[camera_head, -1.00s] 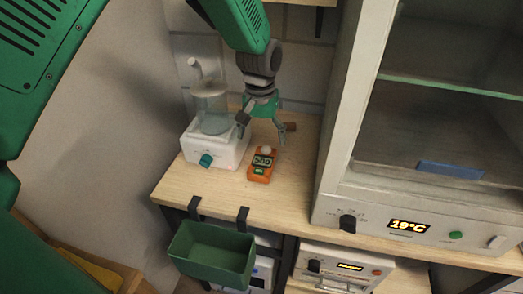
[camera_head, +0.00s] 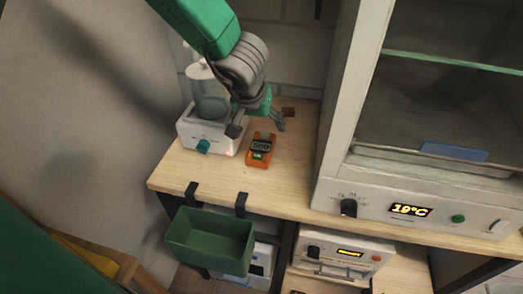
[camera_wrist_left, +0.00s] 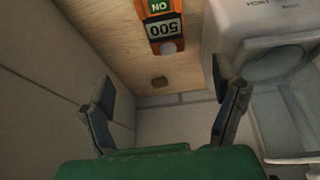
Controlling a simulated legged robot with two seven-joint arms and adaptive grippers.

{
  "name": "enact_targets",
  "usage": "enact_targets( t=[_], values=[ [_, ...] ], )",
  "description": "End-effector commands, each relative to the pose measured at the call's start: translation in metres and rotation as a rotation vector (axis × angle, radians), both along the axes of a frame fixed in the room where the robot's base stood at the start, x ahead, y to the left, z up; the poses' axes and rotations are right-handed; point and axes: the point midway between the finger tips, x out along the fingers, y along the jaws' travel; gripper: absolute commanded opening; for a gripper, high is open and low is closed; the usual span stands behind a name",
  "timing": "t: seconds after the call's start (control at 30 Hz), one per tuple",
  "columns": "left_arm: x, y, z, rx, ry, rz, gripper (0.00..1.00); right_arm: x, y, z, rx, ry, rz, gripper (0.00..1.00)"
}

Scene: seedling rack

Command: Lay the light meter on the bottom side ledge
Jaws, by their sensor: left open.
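The orange light meter (camera_head: 261,150), with a display reading about 500, lies on the wooden bench top between the white blender-like device and the glass-fronted cabinet. My left gripper (camera_head: 258,127) is open and empty just behind and above the meter, its fingers apart. In the left wrist view, the light meter (camera_wrist_left: 164,28) shows at the top, beyond and between the open fingers (camera_wrist_left: 165,105); it is not touched. My right gripper is not in view. I cannot tell which surface is the bottom side ledge.
A white device with a clear vessel (camera_head: 208,135) stands close left of the meter. The cabinet (camera_head: 400,205) showing 19°C stands at right. A green bin (camera_head: 210,243) hangs from the bench's front edge. A smaller white device (camera_head: 345,255) sits below. Bench (camera_head: 225,183) in front of the meter is clear.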

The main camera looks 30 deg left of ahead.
Motion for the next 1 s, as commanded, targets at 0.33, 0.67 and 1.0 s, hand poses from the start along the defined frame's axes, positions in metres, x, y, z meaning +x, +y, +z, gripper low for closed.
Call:
enact_targets(
  t=[0.33, 0.67, 1.0],
  values=[
    [0.003, 0.007, -0.039, 0.029, 0.04, -0.003, 0.81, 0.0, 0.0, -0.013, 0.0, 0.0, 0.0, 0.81],
    [0.021, 0.012, -0.08, 0.028, 0.035, -0.003, 0.81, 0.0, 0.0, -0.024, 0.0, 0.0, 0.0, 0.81],
    [0.039, 0.015, -0.117, 0.027, 0.038, -0.002, 0.81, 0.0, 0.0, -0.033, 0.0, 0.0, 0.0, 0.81]
  ],
)
